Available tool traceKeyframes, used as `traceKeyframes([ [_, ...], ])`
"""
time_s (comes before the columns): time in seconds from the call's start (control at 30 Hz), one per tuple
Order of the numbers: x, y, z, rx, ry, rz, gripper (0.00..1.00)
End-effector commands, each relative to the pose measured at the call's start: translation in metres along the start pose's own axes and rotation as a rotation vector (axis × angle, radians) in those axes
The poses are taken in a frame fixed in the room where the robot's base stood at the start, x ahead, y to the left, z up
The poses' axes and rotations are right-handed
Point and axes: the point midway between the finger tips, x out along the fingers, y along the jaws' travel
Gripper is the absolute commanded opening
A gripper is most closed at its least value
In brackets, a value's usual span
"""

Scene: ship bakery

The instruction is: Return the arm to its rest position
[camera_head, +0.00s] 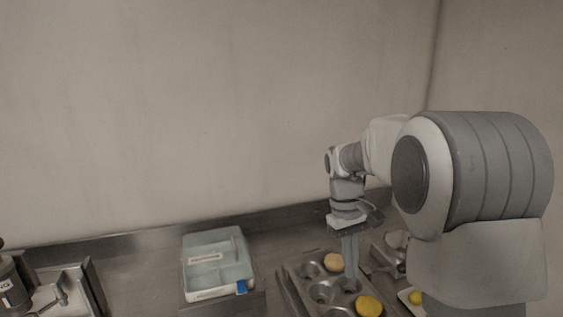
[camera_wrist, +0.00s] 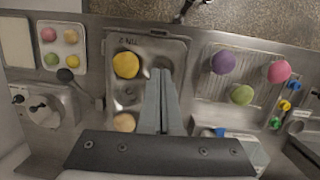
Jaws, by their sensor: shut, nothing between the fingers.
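My gripper (camera_head: 351,276) points down over the metal muffin tin (camera_head: 308,277), its fingers together and nothing between them. In the wrist view the closed fingers (camera_wrist: 161,72) reach across the right part of the tin (camera_wrist: 112,78). A yellow ball (camera_head: 368,306) and a paler orange ball (camera_head: 333,262) sit in cups of the tin. In the wrist view the yellow ball (camera_wrist: 126,65) and the orange ball (camera_wrist: 124,122) lie left of the fingers. My arm comes in from the right side of the head view. Whether the fingertips touch the tin is unclear.
In the wrist view, purple (camera_wrist: 223,62), green (camera_wrist: 241,95) and pink (camera_wrist: 279,71) balls lie on a ribbed tray to the right. A small tray (camera_wrist: 62,36) with several balls lies left. A wall (camera_head: 200,120) rises behind the counter.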

Motion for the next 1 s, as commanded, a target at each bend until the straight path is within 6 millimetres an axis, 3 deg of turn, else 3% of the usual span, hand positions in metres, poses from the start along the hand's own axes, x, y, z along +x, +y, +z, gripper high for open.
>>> traceKeyframes([
  [0.2, -0.038, -0.016, 0.05, 0.077, 0.147, 0.014, 0.0],
  [0.47, -0.061, -0.038, 0.107, 0.167, 0.315, 0.021, 0.0],
  [0.8, -0.059, -0.068, 0.176, 0.282, 0.534, 0.015, 0.0],
  [1.0, -0.048, -0.081, 0.203, 0.337, 0.639, 0.006, 0.0],
])
